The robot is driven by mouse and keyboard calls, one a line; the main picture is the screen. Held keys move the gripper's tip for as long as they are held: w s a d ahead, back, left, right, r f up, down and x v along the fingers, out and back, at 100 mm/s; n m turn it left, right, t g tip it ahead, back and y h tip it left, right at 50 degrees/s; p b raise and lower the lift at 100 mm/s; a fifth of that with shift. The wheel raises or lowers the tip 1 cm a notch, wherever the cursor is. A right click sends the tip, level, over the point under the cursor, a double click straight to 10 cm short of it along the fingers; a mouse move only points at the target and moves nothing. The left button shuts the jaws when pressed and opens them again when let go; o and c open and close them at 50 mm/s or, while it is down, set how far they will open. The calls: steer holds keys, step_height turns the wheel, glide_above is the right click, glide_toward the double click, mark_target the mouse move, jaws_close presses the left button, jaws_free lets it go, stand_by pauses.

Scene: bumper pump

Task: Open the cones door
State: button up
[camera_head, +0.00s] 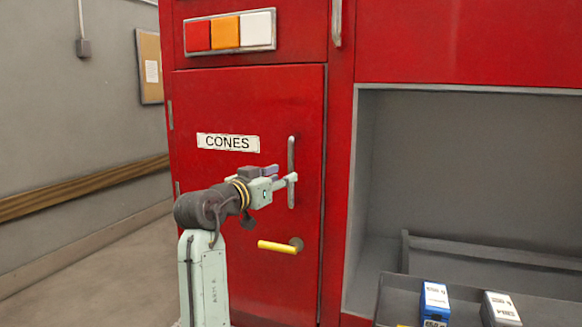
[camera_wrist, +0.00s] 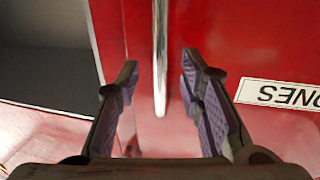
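The red cones door (camera_head: 250,100) is marked with a white CONES label (camera_head: 228,142) and looks shut in its frame. It carries a vertical metal bar handle (camera_head: 291,155) near its right edge and a yellow lever (camera_head: 277,247) below. My gripper (camera_head: 284,176) is at the bar handle. In the wrist view, which is upside down, my gripper (camera_wrist: 162,68) is open, with one finger on each side of the bar handle (camera_wrist: 161,95). Gaps show between the bar and both fingers. The upside-down label (camera_wrist: 280,94) is at the right.
A grey open compartment (camera_head: 470,150) is right of the door, with a dark tray (camera_head: 400,290) holding a blue box (camera_head: 435,300) and a white box (camera_head: 502,308). Red, orange and white lights (camera_head: 228,33) sit above the door. Open floor (camera_head: 100,270) lies to the left.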

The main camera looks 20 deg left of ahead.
mark_target(289, 173)
steer(key=p+x, duration=0.1)
steer(key=x, duration=0.4)
steer(key=shift+w, duration=0.15)
steer(key=shift+c, duration=0.5)
jaws_close()
